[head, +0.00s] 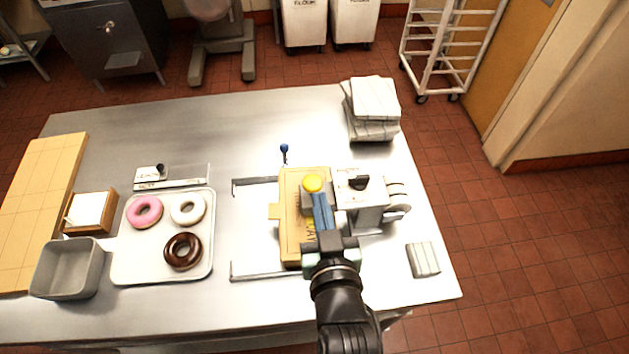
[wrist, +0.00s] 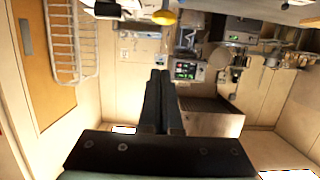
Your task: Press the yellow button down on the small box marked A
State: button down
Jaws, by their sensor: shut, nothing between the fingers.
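The yellow button (head: 313,183) is a round dome on a small grey box, mostly hidden behind my gripper in the head view; I cannot read a letter A on it. The button also shows at the top edge of the wrist view (wrist: 165,17). My gripper (head: 319,197) is shut and empty, its blue fingers together, with the tips just on the near side of the button in the head view. In the wrist view the dark fingertips (wrist: 160,73) appear apart from the button. I cannot tell their height difference exactly.
An orange board (head: 290,245) with partly hidden lettering lies beneath. A grey machine with a black knob (head: 358,181) stands close on the right. A tray (head: 135,272) with pink, white and brown doughnuts is left. A blue-knobbed lever (head: 284,149) rises behind. White stacks (head: 373,100) stand farther back.

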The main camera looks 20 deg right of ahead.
jog(key=p, duration=0.2)
send_over(315, 185)
jog(key=s, duration=0.1)
jog(key=f, duration=0.5)
jog(key=shift+s+a+f, duration=0.15)
jog(key=shift+a, duration=0.2)
jog(key=shift+f, duration=0.35)
notch_tip(315, 185, down, 3)
jog(key=b, duration=0.2)
jog(key=shift+b, duration=0.35)
jog(key=shift+s+r, duration=0.1)
